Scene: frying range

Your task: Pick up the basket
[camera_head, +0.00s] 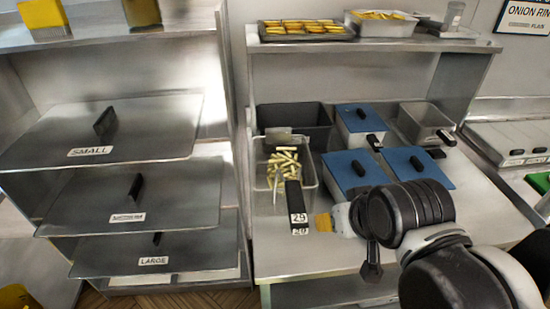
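A wire basket (263,185) with pale cut fries (286,160) inside stands on the metal counter, left of centre. Its black handle (293,195) points toward the front and ends in white number tags. My gripper (345,218) is at the end of the dark arm coming from the lower right. It is just right of the handle's front end, with a yellow part toward it. A small gap seems to separate them. My arm's own links hide the fingers, so I cannot tell whether they are open.
Blue-lidded containers (417,167) and an open metal one (424,122) stand right of the basket. A dark bin (294,126) is behind it. A shelf (370,44) with food trays hangs above. Labelled metal lids (105,132) fill the left rack. The counter front (290,255) is clear.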

